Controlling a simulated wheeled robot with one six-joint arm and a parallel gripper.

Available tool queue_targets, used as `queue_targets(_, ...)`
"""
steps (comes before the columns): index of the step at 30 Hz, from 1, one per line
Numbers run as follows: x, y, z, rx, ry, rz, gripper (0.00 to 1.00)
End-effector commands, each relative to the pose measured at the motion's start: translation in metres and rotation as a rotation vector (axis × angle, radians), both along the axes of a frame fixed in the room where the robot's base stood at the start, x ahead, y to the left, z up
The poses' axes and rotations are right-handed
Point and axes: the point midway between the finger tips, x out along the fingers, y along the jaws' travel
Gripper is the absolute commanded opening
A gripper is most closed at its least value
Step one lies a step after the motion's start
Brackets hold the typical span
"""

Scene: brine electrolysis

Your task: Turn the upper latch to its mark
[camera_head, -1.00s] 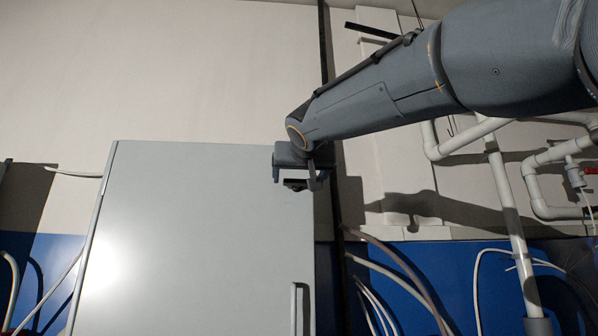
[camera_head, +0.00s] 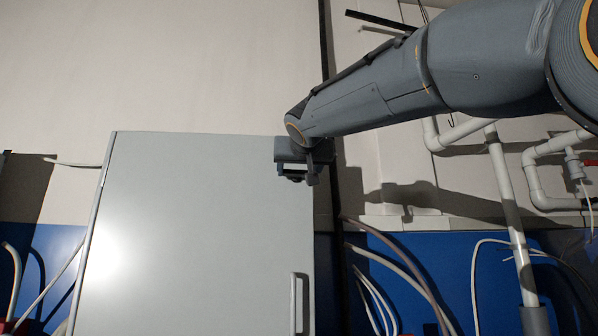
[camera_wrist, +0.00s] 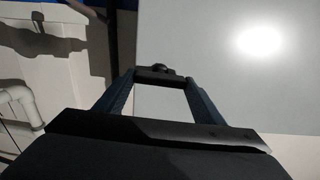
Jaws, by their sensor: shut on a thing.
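The upper latch (camera_head: 292,175) is a small dark piece near the top right corner of the grey cabinet door (camera_head: 200,230). In the wrist view the latch (camera_wrist: 158,76) is a dark bar with a round knob, lying across between my fingertips. My gripper (camera_head: 295,176) is at the door face, its two fingers shut on the latch. In the wrist view the gripper (camera_wrist: 160,84) has one finger at each end of the bar. I cannot make out the latch's mark in either view.
A light vertical handle (camera_head: 299,303) stands on the door below the latch. A dark vertical post (camera_head: 330,110) runs just right of the cabinet. White pipes (camera_head: 508,200) and loose cables (camera_head: 395,265) fill the wall farther right.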

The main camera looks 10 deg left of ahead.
Motion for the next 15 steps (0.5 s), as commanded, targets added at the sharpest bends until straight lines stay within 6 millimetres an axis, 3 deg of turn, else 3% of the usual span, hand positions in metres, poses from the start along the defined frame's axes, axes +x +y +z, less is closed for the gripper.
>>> queue_targets(15,0.0015,-0.001,-0.0038,0.329,0.081,0.002,0.4)
